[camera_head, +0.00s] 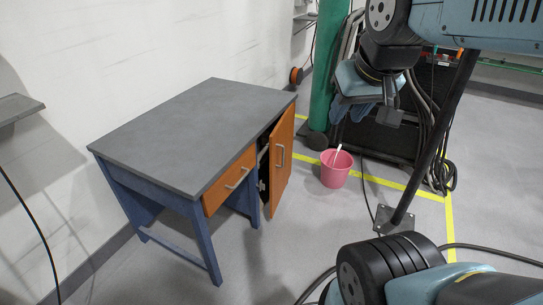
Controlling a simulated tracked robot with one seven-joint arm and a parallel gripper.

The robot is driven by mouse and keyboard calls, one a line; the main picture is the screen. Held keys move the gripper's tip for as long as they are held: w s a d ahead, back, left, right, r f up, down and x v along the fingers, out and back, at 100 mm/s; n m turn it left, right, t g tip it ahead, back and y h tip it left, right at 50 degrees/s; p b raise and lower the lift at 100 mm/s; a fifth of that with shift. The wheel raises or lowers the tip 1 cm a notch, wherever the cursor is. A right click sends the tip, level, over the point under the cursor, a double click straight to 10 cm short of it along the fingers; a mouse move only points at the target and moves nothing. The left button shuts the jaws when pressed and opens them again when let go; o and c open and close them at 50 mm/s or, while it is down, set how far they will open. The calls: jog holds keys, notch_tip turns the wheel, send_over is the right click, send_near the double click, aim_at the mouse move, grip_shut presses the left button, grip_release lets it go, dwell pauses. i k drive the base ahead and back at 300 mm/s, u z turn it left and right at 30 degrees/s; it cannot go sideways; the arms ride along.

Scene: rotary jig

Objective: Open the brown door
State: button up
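The brown-orange door (283,175) is on the right end of a blue-framed desk (190,130) with a grey top. The door stands ajar, with the dark cabinet interior showing at its left edge. A metal handle (281,155) is on its outer face. My gripper (389,113) hangs in the upper right, apart from the door and to its right. It is small and seen at an angle, so its finger opening cannot be made out. Nothing is visibly held.
An orange drawer (229,183) with a handle is left of the door. A pink bucket (336,170) stands on the floor right of the door. A green post (326,65) and a dark cart are behind it. Cables lie on the floor at right. Floor before the desk is clear.

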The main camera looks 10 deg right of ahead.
aim_at(281, 140)
jog(key=z, duration=0.15)
jog(key=i, duration=0.85)
jog(key=u, duration=0.1)
